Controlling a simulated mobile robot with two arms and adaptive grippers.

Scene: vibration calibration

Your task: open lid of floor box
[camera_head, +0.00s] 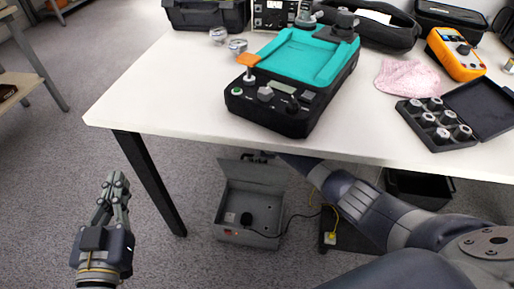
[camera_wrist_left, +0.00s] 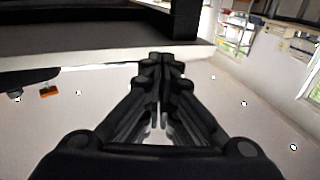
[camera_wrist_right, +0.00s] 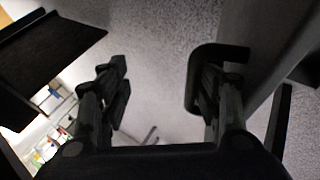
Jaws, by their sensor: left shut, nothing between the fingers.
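The grey floor box (camera_head: 248,234) stands on the floor under the table. Its lid (camera_head: 252,174) is raised, tilted up at the back, and a dark round object shows inside the box. The lid's black handle shows near the table edge. My right arm reaches under the table towards the lid; the table hides its gripper in the head view. In the right wrist view my right gripper (camera_wrist_right: 165,85) is open, its right finger against or inside the black handle (camera_wrist_right: 222,51); I cannot tell which. My left gripper (camera_head: 115,184) is shut and empty, left of the table; it also shows in the left wrist view (camera_wrist_left: 162,60).
The white table (camera_head: 190,110) overhangs the box and carries a teal-topped device (camera_head: 300,75), a yellow meter (camera_head: 456,52) and a case of weights (camera_head: 437,125). A table leg (camera_head: 150,185) stands left of the box. Cables lie to its right; floor on the left is free.

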